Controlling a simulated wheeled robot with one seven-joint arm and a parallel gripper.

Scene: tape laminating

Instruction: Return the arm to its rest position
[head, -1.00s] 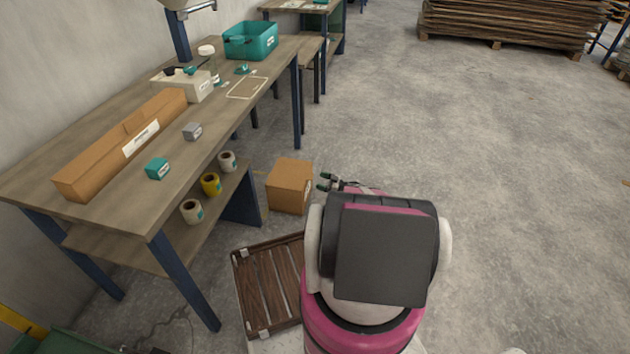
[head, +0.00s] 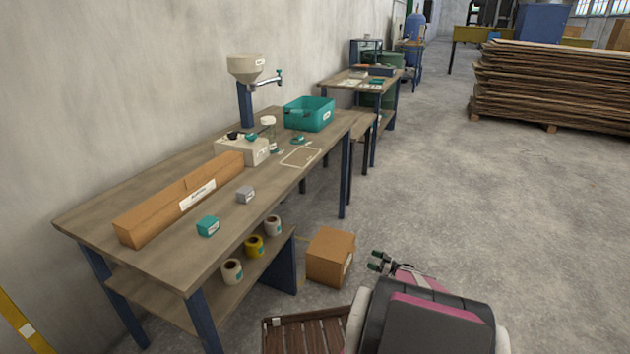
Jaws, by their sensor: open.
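My gripper (head: 379,262) shows in the head view at the lower right, just beyond my pink and black arm. Its dark fingers are small in the picture; they are apart and hold nothing that I can see. It is off the workbench, in front of the bench's right end and to the right of a cardboard box (head: 330,256) on the floor. A gap of floor shows between the gripper and the box. Much of the arm is hidden behind its own black and pink housing.
A wooden workbench (head: 165,252) stands at left. It carries a long cardboard box (head: 150,221), a teal block (head: 208,226), a grey block (head: 246,195) and a teal bin (head: 309,113). Tape rolls sit on its shelf. A wooden pallet (head: 312,335) lies in front. Floor at right is clear.

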